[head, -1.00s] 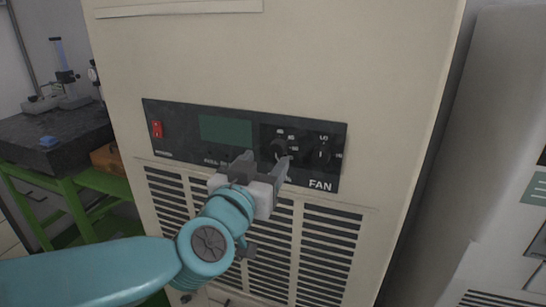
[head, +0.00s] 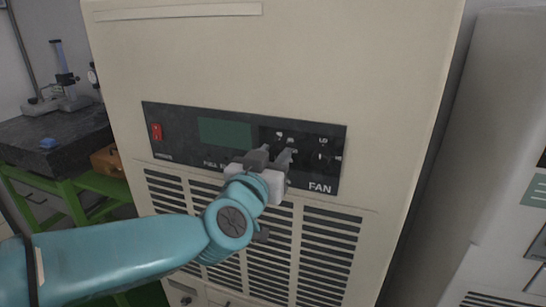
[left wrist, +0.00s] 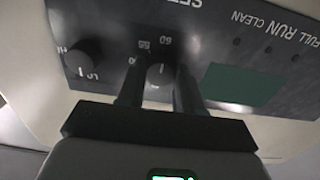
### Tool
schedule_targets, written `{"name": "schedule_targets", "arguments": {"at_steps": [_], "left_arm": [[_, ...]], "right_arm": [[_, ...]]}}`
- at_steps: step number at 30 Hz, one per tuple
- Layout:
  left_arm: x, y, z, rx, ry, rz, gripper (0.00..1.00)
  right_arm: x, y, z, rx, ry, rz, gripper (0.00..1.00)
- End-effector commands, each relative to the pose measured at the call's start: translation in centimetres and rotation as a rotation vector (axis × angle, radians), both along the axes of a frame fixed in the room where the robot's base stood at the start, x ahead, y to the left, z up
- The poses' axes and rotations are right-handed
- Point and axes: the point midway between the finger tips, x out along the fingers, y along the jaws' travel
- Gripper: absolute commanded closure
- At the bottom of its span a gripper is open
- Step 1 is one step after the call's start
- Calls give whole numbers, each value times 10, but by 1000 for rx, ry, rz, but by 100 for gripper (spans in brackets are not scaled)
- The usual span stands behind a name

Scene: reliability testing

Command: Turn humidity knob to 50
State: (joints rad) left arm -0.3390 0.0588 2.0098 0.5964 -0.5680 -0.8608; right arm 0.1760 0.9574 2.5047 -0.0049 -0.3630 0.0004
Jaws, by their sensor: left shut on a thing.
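The dark control panel (head: 245,143) is on the front of a cream cabinet. The humidity knob (left wrist: 158,75) is a dark round knob with a white pointer line, under a scale with an upside-down "60" in the left wrist view. My left gripper (head: 273,153) is at this knob, with one finger on each side, shut on it. The fingers (left wrist: 160,72) also show in the left wrist view. In the head view the fingers mostly hide the knob. My right gripper is not in view.
A second knob (head: 323,157), above the word FAN, is just right of my gripper. A blank green display (head: 225,132) and a red switch (head: 156,131) are to the left. A vent grille (head: 330,235) lies below. A green-framed bench (head: 70,185) stands at the left.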

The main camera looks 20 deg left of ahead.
Motion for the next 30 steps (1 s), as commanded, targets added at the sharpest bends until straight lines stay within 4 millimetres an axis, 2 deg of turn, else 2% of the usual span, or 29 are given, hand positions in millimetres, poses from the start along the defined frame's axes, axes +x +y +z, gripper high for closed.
{"name": "schedule_targets", "arguments": {"at_steps": [11, 30], "left_arm": [[0, 0, -1, -166, 5, -1, 95], [0, 0, -2, -765, 26, 0, 95]], "right_arm": [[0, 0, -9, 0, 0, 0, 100], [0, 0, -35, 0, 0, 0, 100]]}}
